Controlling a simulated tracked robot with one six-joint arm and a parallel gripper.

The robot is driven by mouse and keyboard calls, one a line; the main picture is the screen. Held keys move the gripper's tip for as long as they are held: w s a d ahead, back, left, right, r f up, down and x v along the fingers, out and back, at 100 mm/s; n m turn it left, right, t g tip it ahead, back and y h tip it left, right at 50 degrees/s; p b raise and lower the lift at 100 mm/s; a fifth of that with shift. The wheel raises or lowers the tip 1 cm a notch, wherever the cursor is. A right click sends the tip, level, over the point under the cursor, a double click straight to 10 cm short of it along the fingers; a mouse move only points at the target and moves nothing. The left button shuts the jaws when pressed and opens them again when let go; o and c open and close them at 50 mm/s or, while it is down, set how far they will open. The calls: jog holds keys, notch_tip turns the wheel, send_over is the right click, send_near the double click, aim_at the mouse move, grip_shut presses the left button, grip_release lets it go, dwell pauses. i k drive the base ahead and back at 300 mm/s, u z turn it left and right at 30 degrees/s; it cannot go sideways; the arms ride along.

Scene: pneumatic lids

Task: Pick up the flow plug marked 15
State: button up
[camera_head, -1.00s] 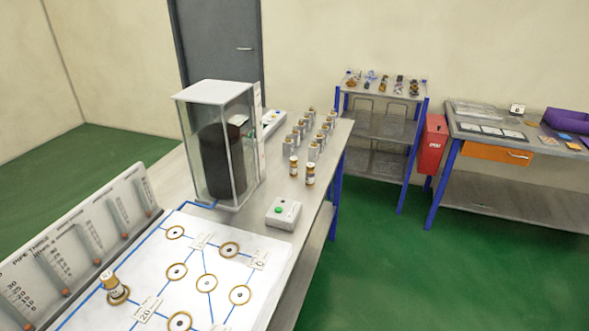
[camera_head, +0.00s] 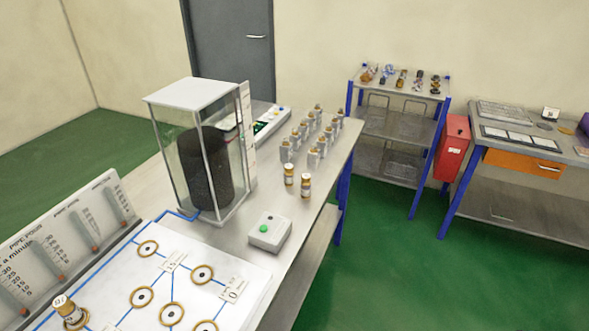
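Several small plugs with brass-coloured tops (camera_head: 316,153) stand in grey holders in two rows at the far end of the workbench. Two white and brass plugs stand apart, nearer to me, one on the left (camera_head: 289,174) and one on the right (camera_head: 305,186). Another plug (camera_head: 71,312) with a white top sits on a ring of the white pipe board at the lower left. The marks on the plugs are too small to read, so I cannot tell which one is 15. A card on the board (camera_head: 172,261) appears to read 15. My gripper is not in view.
A glass tank (camera_head: 212,125) with a dark cylinder stands on the bench (camera_head: 330,215) left of the plugs. A white box with a green button (camera_head: 268,232) is nearer. Shelves (camera_head: 395,120), a red box (camera_head: 453,147) and another table stand behind. The green floor at right is clear.

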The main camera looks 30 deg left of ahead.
aim_at(289, 174)
jog(key=z, duration=0.05)
jog(key=i, duration=2.45)
jog(key=u, duration=2.75)
